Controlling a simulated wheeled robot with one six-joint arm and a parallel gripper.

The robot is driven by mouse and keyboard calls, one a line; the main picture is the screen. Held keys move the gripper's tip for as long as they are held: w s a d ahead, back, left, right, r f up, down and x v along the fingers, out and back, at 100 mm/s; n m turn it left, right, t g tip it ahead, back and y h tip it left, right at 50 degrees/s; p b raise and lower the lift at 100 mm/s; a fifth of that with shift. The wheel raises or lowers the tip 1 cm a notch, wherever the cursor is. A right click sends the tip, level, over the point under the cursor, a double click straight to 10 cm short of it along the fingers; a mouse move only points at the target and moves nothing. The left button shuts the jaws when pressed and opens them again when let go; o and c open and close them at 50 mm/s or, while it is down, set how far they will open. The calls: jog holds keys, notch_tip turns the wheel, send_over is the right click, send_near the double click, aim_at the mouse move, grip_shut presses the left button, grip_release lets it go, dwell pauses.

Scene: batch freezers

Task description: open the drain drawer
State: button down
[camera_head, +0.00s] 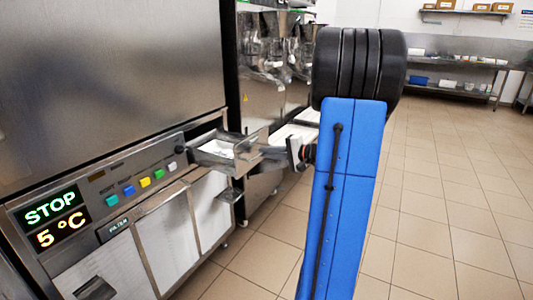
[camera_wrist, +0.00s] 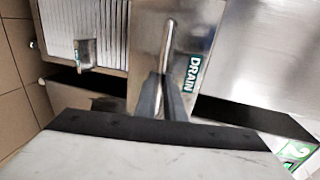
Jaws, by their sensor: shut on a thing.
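The drain drawer (camera_head: 214,150) is a grey metal tray that stands out from the machine front in the head view, partly open. In the wrist view its steel front (camera_wrist: 146,40) carries a green DRAIN label (camera_wrist: 193,73) and a vertical bar handle (camera_wrist: 169,45). My gripper (camera_wrist: 161,98) is shut on the lower part of this handle, with its dark fingers on either side. In the head view my gripper (camera_head: 283,152) is at the drawer's outer end, and my blue arm hides some of the floor behind.
The control panel (camera_head: 120,185) has coloured buttons and a display reading STOP and 5 °C. White-fronted doors (camera_head: 168,240) are below it. A small metal ledge (camera_head: 230,195) juts out under the drawer. Open tiled floor (camera_head: 440,220) lies to the right, with shelves at the back.

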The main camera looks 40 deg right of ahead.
jog(key=c, duration=1.8)
grip_release()
jog(key=shift+c, duration=0.2)
jog(key=v, duration=1.7)
jog(key=shift+s, duration=0.2)
